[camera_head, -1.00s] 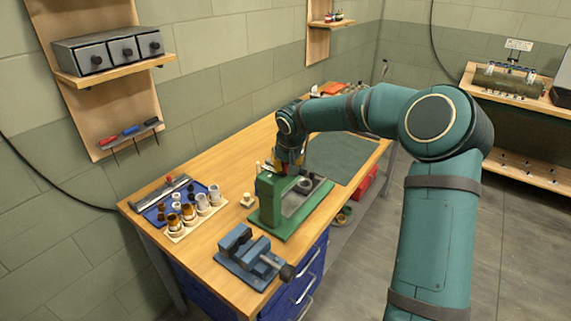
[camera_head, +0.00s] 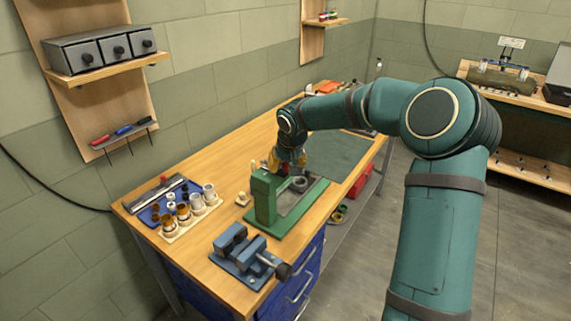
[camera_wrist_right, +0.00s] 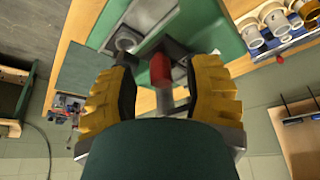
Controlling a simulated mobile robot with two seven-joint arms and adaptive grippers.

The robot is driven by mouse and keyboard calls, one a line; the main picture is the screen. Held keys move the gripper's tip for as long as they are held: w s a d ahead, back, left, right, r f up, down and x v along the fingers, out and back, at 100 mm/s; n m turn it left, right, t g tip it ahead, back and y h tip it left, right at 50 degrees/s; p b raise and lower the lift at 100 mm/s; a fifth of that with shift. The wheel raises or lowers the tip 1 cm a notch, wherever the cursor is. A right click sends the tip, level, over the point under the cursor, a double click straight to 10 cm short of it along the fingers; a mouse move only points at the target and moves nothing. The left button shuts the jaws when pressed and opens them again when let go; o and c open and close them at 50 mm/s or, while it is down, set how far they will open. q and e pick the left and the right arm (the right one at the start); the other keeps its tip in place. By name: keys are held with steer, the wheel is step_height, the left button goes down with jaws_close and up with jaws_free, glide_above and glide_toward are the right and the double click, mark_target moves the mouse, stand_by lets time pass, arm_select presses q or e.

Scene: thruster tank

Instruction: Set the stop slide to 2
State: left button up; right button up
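The green fixture (camera_head: 264,200) stands on the wooden bench, with an upright block at its left and a grey channel along its base. A stop slide with its marks is too small to make out. A grey ring-shaped part (camera_head: 299,184) sits in the channel; it also shows in the wrist view (camera_wrist_right: 125,41). A red knob or handle (camera_wrist_right: 160,70) on a metal stem is at the fixture. My right gripper (camera_wrist_right: 160,92) has its yellow fingers apart, one on each side of the red handle, with gaps visible. In the head view the right gripper (camera_head: 288,158) is above the fixture. My left gripper is not in view.
A blue vise (camera_head: 240,255) stands at the bench's front. A blue tray (camera_head: 165,208) and a wooden holder with several cups (camera_head: 190,217) lie at the left. A green mat (camera_head: 338,155) lies behind the fixture. A small pale part (camera_head: 242,199) stands left of the fixture.

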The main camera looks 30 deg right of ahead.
steer(key=shift+r, duration=0.1)
steer(key=v, duration=1.2)
steer(key=shift+s, duration=0.1)
